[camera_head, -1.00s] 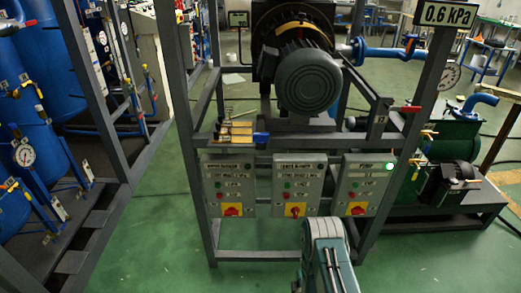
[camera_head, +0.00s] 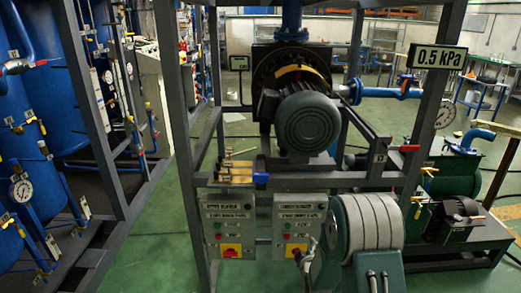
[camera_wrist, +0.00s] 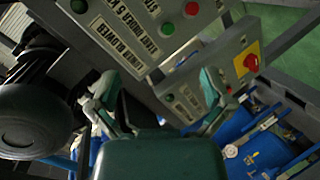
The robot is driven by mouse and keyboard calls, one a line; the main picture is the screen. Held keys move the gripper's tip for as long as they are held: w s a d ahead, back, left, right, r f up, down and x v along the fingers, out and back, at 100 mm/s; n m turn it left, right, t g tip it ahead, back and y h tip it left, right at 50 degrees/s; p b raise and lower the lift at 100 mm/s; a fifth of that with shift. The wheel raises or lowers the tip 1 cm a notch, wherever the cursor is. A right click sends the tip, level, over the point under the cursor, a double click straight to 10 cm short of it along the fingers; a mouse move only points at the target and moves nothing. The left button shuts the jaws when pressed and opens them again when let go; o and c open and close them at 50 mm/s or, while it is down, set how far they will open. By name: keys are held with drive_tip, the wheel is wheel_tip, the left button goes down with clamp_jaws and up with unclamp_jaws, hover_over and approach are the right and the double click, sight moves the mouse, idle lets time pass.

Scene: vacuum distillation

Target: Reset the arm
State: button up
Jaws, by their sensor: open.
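My arm rises at the lower middle of the head view, in front of the rack. My gripper (camera_wrist: 160,103) is open and empty in the wrist view, its two fingers apart. It faces the control boxes at a slant. In the head view, the left control box (camera_head: 229,228) and the middle control box (camera_head: 297,215) show, with red and yellow switches low on them. My arm hides the right box and part of the middle one. In the wrist view, one box (camera_wrist: 130,25) is close beyond the fingers and another (camera_wrist: 238,58) is at right.
A grey motor (camera_head: 309,122) sits on the rack above the boxes. A sign (camera_head: 437,57) reads 0.5 kPa. A green pump (camera_head: 450,210) stands at right. Blue tanks (camera_head: 50,110) stand at left. Green floor (camera_head: 165,215) is clear between the tanks and the rack.

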drive_tip(key=s+r+m+g, duration=0.25)
drive_tip(key=s+r, duration=0.25)
drive_tip(key=r, duration=0.5)
drive_tip(key=s+r+m+g, duration=0.1)
drive_tip(key=s+r+m, duration=0.3)
drive_tip(key=r, duration=0.5)
drive_tip(key=s+r+m+g, duration=0.2)
drive_tip(key=s+r, duration=0.2)
drive_tip(key=s, duration=0.9)
drive_tip(key=s+r+m+g, duration=0.2)
drive_tip(key=s+r+m, duration=0.1)
drive_tip(key=s, duration=1.1)
drive_tip(key=shift+s+d+r+g, duration=0.15)
drive_tip(key=shift+d+r+g, duration=0.2)
drive_tip(key=shift+r, duration=0.2)
drive_tip(key=shift+m, duration=0.25)
